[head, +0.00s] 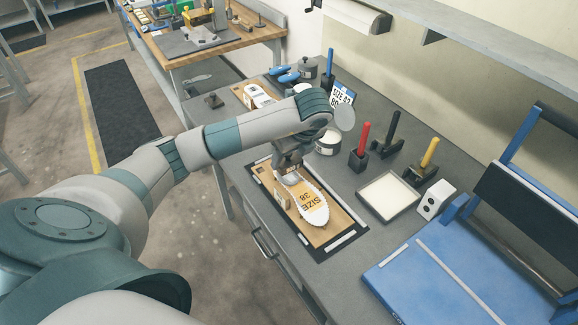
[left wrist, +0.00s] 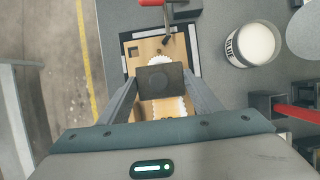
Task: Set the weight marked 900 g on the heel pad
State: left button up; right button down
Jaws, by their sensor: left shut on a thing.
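My left gripper (head: 287,165) is over the far end of a white scalloped insole marked SIZE 38 (head: 313,208). In the left wrist view its two fingers (left wrist: 160,90) are shut on a dark grey square block, the weight (left wrist: 160,78). I cannot read a marking on the weight. The insole lies on a wooden board (head: 335,231) with a dark border. The gripper and weight hide most of its heel end, the heel pad; white edges show around the weight in the wrist view (left wrist: 165,108). I cannot tell whether the weight touches it. My right gripper is not in view.
A white-filled tray (head: 388,196), red-handled (head: 363,138) and yellow-handled (head: 429,152) tools stand to the right. A labelled pot (left wrist: 253,45) is beside the board. A small dark weight-like block (head: 214,101) sits at the counter's far left. A blue machine (head: 440,275) fills the lower right.

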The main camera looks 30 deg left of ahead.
aim_at(291, 163)
pick_arm(q)
jog(key=shift+r, duration=0.1)
jog(key=shift+f, duration=1.15)
jog(key=shift+f+p, duration=0.35)
jog(key=shift+p, duration=0.1)
jog(key=shift+f, duration=0.5)
jog(key=o, duration=1.9)
jog(key=shift+f, duration=0.15)
jog(key=shift+c, duration=0.2)
